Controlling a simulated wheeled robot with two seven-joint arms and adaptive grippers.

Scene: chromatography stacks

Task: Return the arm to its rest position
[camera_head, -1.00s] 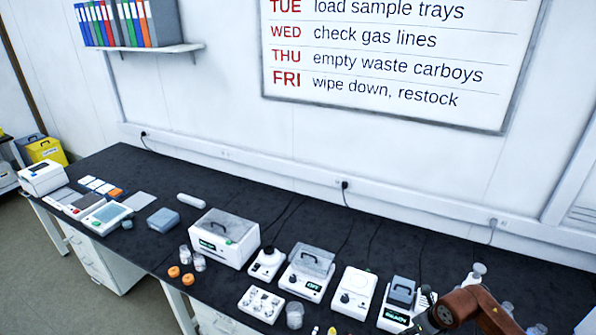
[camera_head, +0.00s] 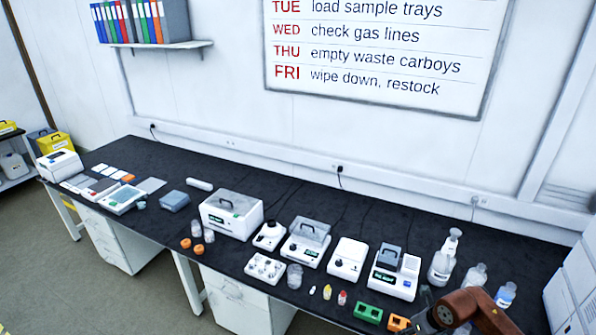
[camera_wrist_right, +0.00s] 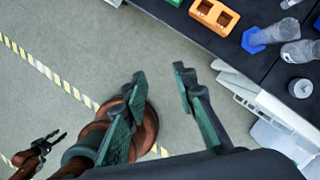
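My right arm (camera_head: 475,306) is brown and comes in at the lower right of the head view. Its dark right gripper (camera_head: 427,308) is partly cut off by the lower edge there. In the right wrist view the right gripper (camera_wrist_right: 160,92) has two green-padded fingers spread wide apart with nothing between them. It is over the floor, clear of the bench edge. A small dark gripper (camera_wrist_right: 45,142), which looks like my left one, shows at the lower left of the right wrist view. Its fingers are too small to judge. The left arm is not in the head view.
The black bench (camera_head: 330,215) runs along the wall with several instruments. A green block (camera_head: 367,312) and an orange rack (camera_head: 398,322) sit at its front edge, near the right gripper in the picture. Bottles (camera_head: 442,262) stand at the right. The floor (camera_wrist_right: 60,85) below is clear.

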